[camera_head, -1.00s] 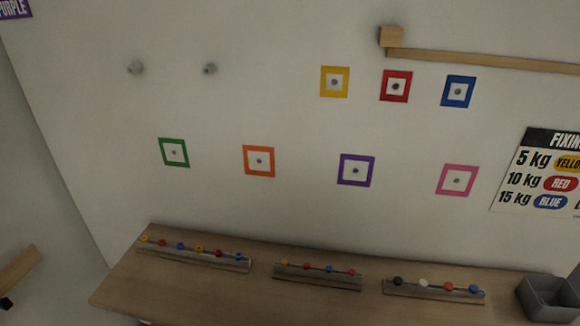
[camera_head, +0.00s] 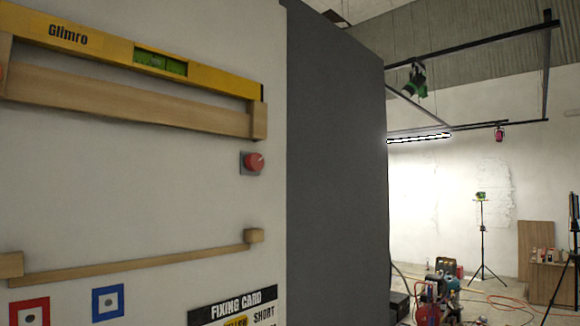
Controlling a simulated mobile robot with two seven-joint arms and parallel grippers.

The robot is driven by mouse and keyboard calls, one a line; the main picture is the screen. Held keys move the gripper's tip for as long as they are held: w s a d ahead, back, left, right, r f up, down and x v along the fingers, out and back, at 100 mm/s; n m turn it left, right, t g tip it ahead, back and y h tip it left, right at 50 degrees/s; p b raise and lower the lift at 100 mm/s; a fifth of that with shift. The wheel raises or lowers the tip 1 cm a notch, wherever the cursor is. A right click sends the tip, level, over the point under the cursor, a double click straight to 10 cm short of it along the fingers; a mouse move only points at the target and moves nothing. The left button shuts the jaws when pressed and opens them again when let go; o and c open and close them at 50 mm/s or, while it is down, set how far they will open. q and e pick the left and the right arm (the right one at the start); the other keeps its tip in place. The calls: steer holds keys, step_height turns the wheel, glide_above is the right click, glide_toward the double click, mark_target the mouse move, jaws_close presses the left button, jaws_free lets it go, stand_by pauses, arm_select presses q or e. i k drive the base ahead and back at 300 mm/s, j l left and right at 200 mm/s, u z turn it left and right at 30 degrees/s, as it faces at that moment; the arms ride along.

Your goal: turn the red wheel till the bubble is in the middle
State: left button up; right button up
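The red wheel (camera_head: 253,161) sits on a small grey plate on the white wall panel, near its right edge. Above it, a yellow spirit level (camera_head: 98,47) marked "Glimro" rests along a wooden rail (camera_head: 130,98). The level and rail slope down to the right in this view. The level's green vial (camera_head: 160,63) is visible, but the bubble's place in it is too small to tell. Neither of my grippers is in view.
A lower wooden strip (camera_head: 140,265) with end blocks crosses the panel. Below are a red square (camera_head: 29,311), a blue square (camera_head: 108,303) and a fixing card (camera_head: 236,306). A dark panel side (camera_head: 336,160) borders the wall; a cluttered room lies beyond.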

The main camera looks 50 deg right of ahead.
mark_target(255, 162)
steer(key=j+z, duration=0.1)
steer(key=z, duration=0.35)
steer(key=k+z, duration=0.15)
steer(key=z, duration=0.8)
steer(key=i, duration=0.2)
